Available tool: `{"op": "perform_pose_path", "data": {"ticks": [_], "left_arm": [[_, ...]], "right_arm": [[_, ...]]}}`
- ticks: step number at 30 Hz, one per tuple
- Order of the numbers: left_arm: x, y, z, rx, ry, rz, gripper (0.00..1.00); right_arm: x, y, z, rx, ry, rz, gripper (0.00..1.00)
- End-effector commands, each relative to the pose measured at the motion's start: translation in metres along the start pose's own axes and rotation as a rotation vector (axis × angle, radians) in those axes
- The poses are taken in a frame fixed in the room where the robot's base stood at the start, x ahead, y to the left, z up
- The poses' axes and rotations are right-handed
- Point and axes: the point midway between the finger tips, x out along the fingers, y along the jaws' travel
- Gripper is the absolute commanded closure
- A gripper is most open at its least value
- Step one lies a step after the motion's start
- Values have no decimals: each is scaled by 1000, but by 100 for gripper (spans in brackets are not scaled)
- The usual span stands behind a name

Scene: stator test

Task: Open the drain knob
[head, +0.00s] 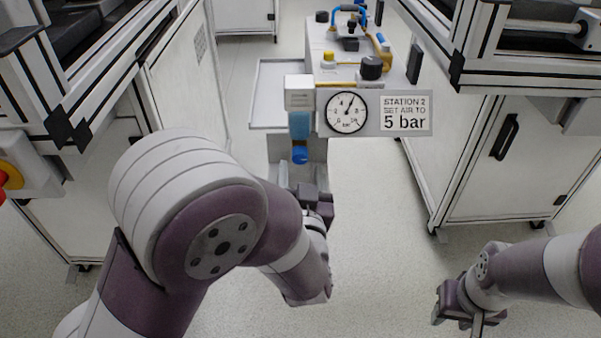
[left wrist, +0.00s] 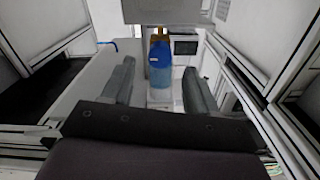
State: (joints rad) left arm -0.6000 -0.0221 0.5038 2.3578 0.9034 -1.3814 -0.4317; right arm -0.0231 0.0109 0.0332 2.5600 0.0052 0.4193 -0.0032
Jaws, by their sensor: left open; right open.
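The drain knob (head: 299,155) is the small dark blue part under the light blue bowl (head: 300,125) of the air unit in the head view. My left gripper (head: 301,172) points away from me just below the knob, open, one finger on each side. In the left wrist view, a dark blue part (left wrist: 160,58) and the light blue bowl (left wrist: 161,88) show between the two open fingers, with gaps on both sides. I cannot tell how far they are in depth. My right gripper (head: 462,312) is open, empty and low at the right.
A gauge (head: 346,112) and a "5 bar" sign (head: 405,114) sit right of the bowl. Behind stands a bench (head: 318,35) with several fittings and a black knob (head: 371,68). Machine cabinets (head: 500,170) flank both sides.

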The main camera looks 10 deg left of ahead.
Motion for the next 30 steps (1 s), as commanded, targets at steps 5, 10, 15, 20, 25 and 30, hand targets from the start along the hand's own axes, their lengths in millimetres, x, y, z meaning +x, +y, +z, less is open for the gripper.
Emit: {"op": "perform_pose_path", "data": {"ticks": [5,10,15,20,25,30], "left_arm": [[27,0,3,0,0,-2,41],[36,0,0,2,0,1,41],[36,0,0,1,-1,2,41],[36,0,0,1,-1,1,80],[35,0,0,1,-1,2,97],[35,0,0,-21,-1,2,97]], "right_arm": [[14,0,2,0,0,0,57],[15,0,2,0,0,0,57],[15,0,2,0,0,0,57],[15,0,2,0,0,0,57],[15,0,2,0,0,0,57],[16,0,2,0,0,0,57]]}}
